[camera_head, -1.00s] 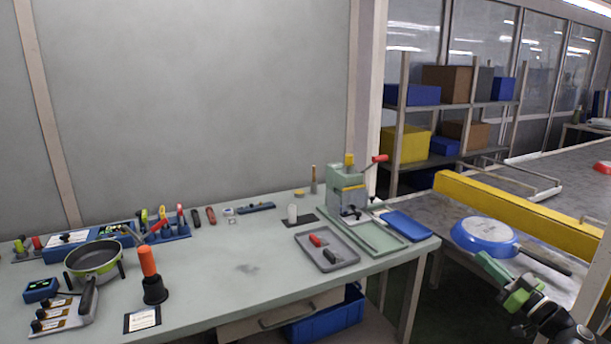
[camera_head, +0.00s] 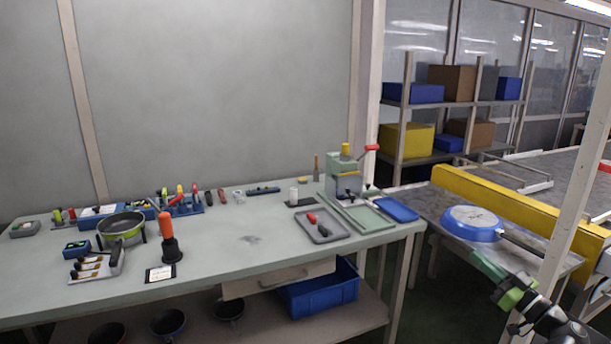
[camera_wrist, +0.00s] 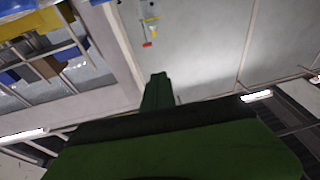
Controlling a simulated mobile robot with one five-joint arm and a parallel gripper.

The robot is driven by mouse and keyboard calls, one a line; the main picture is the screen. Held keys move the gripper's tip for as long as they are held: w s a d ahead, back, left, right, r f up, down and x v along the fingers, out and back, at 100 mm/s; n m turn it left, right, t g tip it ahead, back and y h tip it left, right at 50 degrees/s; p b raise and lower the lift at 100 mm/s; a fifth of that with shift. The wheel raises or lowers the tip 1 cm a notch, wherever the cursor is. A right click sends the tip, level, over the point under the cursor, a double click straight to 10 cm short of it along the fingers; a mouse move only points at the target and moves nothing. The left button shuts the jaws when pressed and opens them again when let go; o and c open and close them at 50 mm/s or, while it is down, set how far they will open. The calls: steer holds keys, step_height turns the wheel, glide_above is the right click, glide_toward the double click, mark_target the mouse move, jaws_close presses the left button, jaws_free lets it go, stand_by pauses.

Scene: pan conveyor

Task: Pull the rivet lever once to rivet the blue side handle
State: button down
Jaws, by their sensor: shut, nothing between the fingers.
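The green rivet press (camera_head: 345,183) stands at the right end of the workbench, with a yellow cap on top. Its lever ends in a red grip (camera_head: 372,148) that sticks out to the right. The press also shows small at the top of the wrist view (camera_wrist: 150,20), with the red grip below it (camera_wrist: 147,44). The blue pan (camera_head: 471,223) lies upside down on the surface right of the bench, its dark long handle pointing right. I cannot make out a blue side handle. My green gripper (camera_head: 479,258) is shut and empty, in front of the pan and well apart from the lever.
A blue tray (camera_head: 396,210) and a grey tray (camera_head: 322,228) lie near the press. A yellow rail (camera_head: 510,207) runs behind the pan. A pale post (camera_head: 575,170) stands close on the right. A blue bin (camera_head: 320,290) sits under the bench; floor shows between bench and conveyor.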

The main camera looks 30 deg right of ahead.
steer(key=w+a+n+g+y, duration=0.1)
steer(key=w+a+n+y, duration=0.35)
steer(key=w+a, duration=0.85)
steer(key=w+a+f+n+g+y, duration=0.2)
steer(key=w+a+f+g+y, duration=0.1)
steer(key=w+a, duration=0.55)
steer(key=w+a+f+n+g+y, duration=0.1)
steer(key=w+a+f+g+y, duration=0.3)
steer(key=a, duration=0.7)
steer(key=w+a+f+n+g, duration=0.1)
steer(key=w+a+f+g, duration=0.2)
steer(key=a, duration=0.9)
steer(key=a+f+n+g, duration=0.2)
steer(key=a+f+g, duration=0.3)
steer(key=a, duration=0.6)
steer(key=s+a+f+m+g+h, duration=0.2)
steer(key=s+a+f+h, duration=0.15)
steer(key=f, duration=0.25)
steer(key=s+a+f+m+g+h, duration=0.1)
steer(key=s+a+f+g+h, duration=0.15)
steer(key=s+a+f, duration=0.35)
steer(key=d+f+m+h, duration=0.2)
steer(key=d+m+h, duration=0.5)
steer(key=d, duration=0.4)
step_height(320, 180, up, 21)
steer(key=y+p, duration=0.1)
steer(key=p, duration=2)
steer(key=shift+w+d+m, duration=0.25)
steer(key=shift+m, duration=0.1)
